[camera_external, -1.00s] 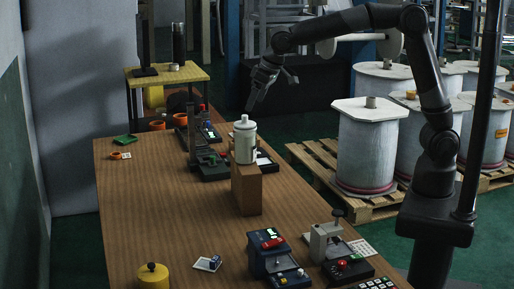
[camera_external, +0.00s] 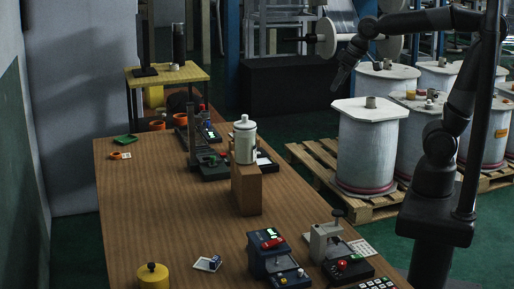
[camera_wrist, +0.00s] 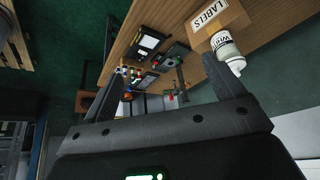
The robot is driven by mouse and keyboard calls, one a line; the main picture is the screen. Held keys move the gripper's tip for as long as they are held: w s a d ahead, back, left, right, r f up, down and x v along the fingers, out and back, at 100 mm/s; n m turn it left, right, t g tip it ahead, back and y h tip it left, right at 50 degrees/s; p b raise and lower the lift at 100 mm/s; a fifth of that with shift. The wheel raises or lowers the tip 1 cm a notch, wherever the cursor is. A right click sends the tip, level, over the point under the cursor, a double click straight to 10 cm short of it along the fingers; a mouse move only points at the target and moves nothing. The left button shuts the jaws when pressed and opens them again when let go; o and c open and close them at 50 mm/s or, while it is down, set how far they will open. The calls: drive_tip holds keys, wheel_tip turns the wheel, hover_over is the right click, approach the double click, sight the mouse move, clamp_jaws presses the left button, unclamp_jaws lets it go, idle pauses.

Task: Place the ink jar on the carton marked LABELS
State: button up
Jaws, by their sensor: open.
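The ink jar (camera_external: 245,140) is white with a lid and a dark-lettered label. It stands upright on top of the brown carton (camera_external: 247,192) on the wooden table. In the wrist view the jar (camera_wrist: 225,48) rests against the top end of the carton (camera_wrist: 232,17), whose white sign reads LABELS. My gripper (camera_external: 338,82) is open and empty, up and to the right of the jar, clear of it. Its two spread fingers (camera_wrist: 162,66) show in the wrist view with nothing held between them.
The table (camera_external: 150,215) has bare room left of the carton. Dark devices (camera_external: 208,165) stand behind it, and a blue device (camera_external: 275,258) and a grey press (camera_external: 325,243) stand at the front right. Large white spools (camera_external: 367,150) on a pallet stand to the right.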

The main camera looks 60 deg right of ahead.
drive_tip(key=s+d+f, duration=0.2)
drive_tip(key=s, duration=0.3)
drive_tip(key=s+d+f, duration=0.2)
drive_tip(key=s, duration=0.4)
drive_tip(key=shift+d+f, duration=0.15)
drive_tip(key=shift+f, duration=0.25)
drive_tip(key=shift+s, duration=0.1)
idle(0.3)
